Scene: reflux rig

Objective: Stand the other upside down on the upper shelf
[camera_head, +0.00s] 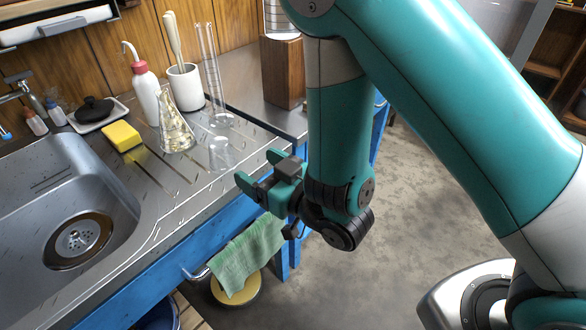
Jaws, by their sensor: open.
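My gripper (257,167) is open and empty beside the front edge of the steel drainboard, its fingers pointing left. A small clear glass vessel (221,154), probably a beaker, is on the drainboard just left of the fingertips and apart from them. Its glass is faint, so I cannot tell which way up it is. A conical flask (177,134) stands upright behind it to the left. A tall clear measuring cylinder (212,75) stands farther back. I cannot tell which vessel is "the other". No upper shelf can be made out for certain; a wooden shelf unit (544,70) shows partly at the far right.
A red-capped wash bottle (147,94), a white pot of tools (185,88) and a yellow sponge (121,136) stand near the flask. The sink (60,200) is at left. A wooden block (283,72) stands behind my arm. A green towel (247,256) hangs below the edge.

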